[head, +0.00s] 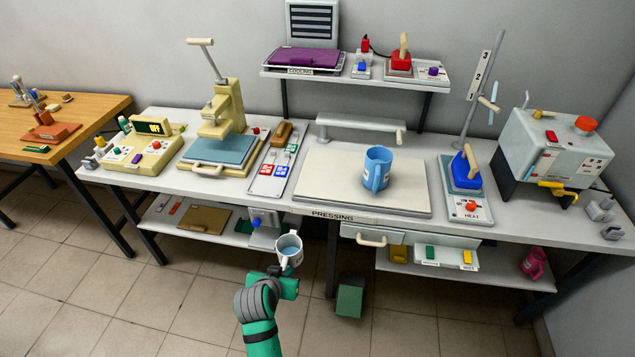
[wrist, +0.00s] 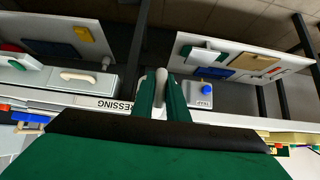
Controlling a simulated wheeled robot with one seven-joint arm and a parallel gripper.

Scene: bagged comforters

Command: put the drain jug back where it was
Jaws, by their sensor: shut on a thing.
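My gripper (head: 284,270) is shut on the handle of a pale grey-blue jug (head: 289,246), which fits the drain jug. The jug is held in the air in front of the bench, upright or nearly so, with bluish contents or lining showing inside. In the wrist view, the green fingers close around the pale handle (wrist: 161,84); the rest of the jug is hardly seen there. Behind it, on the lower shelf, is a grey box labelled TRAP (wrist: 198,95) with a blue knob (head: 256,222). The spot right under this box is not clearly visible.
A blue jug (head: 377,170) stands on the pressing board (head: 320,185). A pink jug (head: 533,263) is on the right lower shelf. A drawer handle (head: 371,241) juts out to the right. The floor in front is clear.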

